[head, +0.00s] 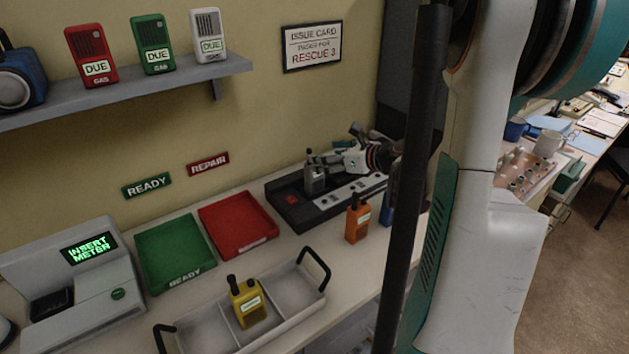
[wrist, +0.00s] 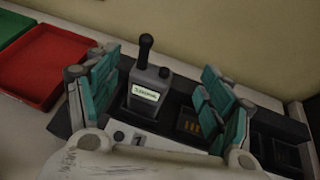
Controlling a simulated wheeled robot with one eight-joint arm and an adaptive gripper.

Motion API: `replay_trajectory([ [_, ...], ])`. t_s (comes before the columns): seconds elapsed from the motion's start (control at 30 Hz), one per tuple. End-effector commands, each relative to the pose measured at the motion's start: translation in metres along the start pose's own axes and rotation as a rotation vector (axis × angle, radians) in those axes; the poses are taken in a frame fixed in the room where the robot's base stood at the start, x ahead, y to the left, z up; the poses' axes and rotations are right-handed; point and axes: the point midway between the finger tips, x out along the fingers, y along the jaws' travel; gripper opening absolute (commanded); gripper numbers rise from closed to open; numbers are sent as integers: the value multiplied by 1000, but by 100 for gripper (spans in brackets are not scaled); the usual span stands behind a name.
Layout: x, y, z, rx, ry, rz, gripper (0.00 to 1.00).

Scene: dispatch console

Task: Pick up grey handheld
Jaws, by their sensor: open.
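The grey handheld (head: 312,180) stands upright in the black charging dock (head: 286,205), in a slot toward its left part. In the wrist view the handheld (wrist: 146,88) shows its black antenna and a white label on its front. My gripper (head: 334,157) is open just at the handheld. In the wrist view the teal-padded fingers of my gripper (wrist: 160,95) lie left and right of it, the left one closer in the picture. I see no clear contact. The handheld's base is hidden in the dock.
An orange handheld (head: 357,219) stands in front of the dock, with a partly hidden blue one (head: 387,209) beside it. A red tray (head: 262,238) and a green tray (head: 160,262) lie to the left. A yellow handheld (head: 246,305) stands in a white handled carrier (head: 293,290).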

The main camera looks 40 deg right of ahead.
Motion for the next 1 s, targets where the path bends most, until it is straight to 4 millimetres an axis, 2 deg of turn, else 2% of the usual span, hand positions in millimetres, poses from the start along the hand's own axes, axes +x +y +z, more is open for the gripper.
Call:
replay_trajectory([
  [0.27,17,2,-1,-1,1,2,74],
  [0.53,54,6,-1,-1,0,2,74],
  [0.77,57,5,0,-1,0,0,74],
  [0.8,57,5,0,-1,0,0,72],
  [1.0,57,5,0,-1,0,0,26],
])
